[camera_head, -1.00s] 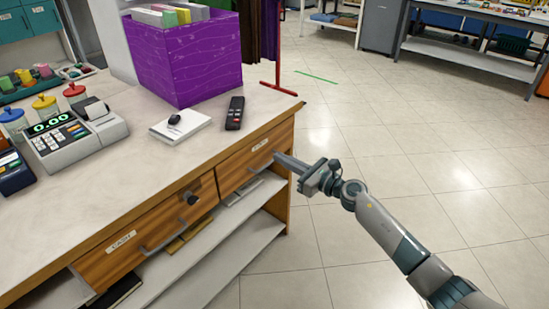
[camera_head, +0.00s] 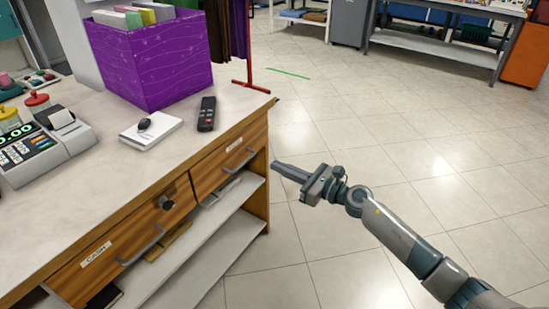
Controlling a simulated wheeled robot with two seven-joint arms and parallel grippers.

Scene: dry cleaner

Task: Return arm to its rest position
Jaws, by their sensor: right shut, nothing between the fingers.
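My right gripper (camera_head: 290,173) is in the head view, right of the wooden counter's end. Its fingers are together with nothing between them, and they point left toward the counter. My right arm reaches in from the lower right. The gripper looks clear of the right drawer's handle (camera_head: 238,158); the exact gap is hard to judge. Both the right drawer (camera_head: 213,176) and the left drawer (camera_head: 108,253), labelled CASH, look shut. My left gripper is out of view.
The counter (camera_head: 95,195) carries a cash register (camera_head: 50,145), a purple file box (camera_head: 150,62), a white pad (camera_head: 150,131) and a dark handset (camera_head: 207,114). A red stand (camera_head: 251,80) rises behind the counter. The tiled floor (camera_head: 420,150) at right is open.

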